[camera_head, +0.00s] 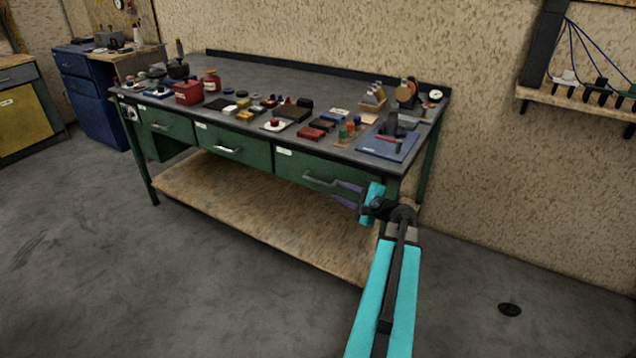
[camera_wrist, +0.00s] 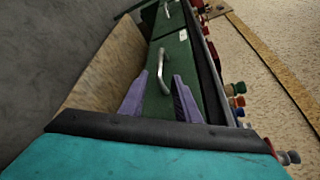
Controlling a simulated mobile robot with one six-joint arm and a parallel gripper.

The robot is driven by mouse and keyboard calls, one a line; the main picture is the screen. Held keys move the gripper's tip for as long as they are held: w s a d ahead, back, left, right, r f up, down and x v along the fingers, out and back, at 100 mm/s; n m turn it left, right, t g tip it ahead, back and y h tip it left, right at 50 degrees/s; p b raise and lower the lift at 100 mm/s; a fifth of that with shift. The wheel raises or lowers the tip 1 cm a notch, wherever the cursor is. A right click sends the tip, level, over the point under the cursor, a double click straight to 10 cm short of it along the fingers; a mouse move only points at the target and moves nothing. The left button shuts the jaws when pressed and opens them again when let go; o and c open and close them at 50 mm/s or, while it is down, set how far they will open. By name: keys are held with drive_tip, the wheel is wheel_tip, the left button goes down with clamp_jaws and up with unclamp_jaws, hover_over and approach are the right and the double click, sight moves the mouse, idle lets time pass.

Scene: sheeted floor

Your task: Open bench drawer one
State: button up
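The bench (camera_head: 310,68) has a dark top and green drawers. My gripper (camera_head: 340,190) is at the rightmost drawer (camera_head: 290,165), by its metal handle (camera_head: 318,180). That drawer front (camera_wrist: 182,62) looks shut. In the wrist view, my gripper's two purple fingers (camera_wrist: 160,76) are apart. The handle (camera_wrist: 161,68) shows between them, with a gap on each side; I cannot tell how deep it sits between the fingers. The middle drawer (camera_head: 240,147) and the left drawer (camera_head: 165,124) also look shut. I cannot tell which drawer is numbered one.
Small tools, red boxes (camera_head: 188,92) and a blue mat (camera_head: 390,145) lie on the bench top. A wooden lower shelf (camera_head: 250,210) lies under the drawers. The grey floor (camera_head: 150,280) in front is clear.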

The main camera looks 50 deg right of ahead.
sight(321, 183)
drive_tip(key=p+x, duration=0.1)
drive_tip(key=x, duration=1.1)
drive_tip(key=shift+w+f, duration=0.15)
drive_tip(key=shift+w, duration=0.2)
clamp_jaws()
